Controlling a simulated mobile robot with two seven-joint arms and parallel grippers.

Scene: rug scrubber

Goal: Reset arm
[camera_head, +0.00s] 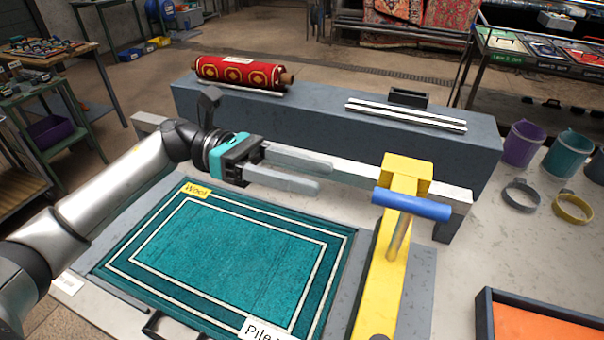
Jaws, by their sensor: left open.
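My left arm comes in from the left, and its left gripper (318,175) is open and empty. Its fingers point right, above the far edge of a teal rug (235,250) with white border lines. A yellow block-like arm (392,260) with a blue T-handle (411,205) stands to the right of the gripper, apart from its fingertips. A pale rail (345,172) runs behind the fingers to the yellow part. My right gripper is not in view.
A grey bench (330,120) behind holds a rolled red rug (240,73) and metal strips (405,115). Purple (523,144) and teal (567,154) buckets, with rings in front, stand at right. An orange tray (545,325) is at lower right.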

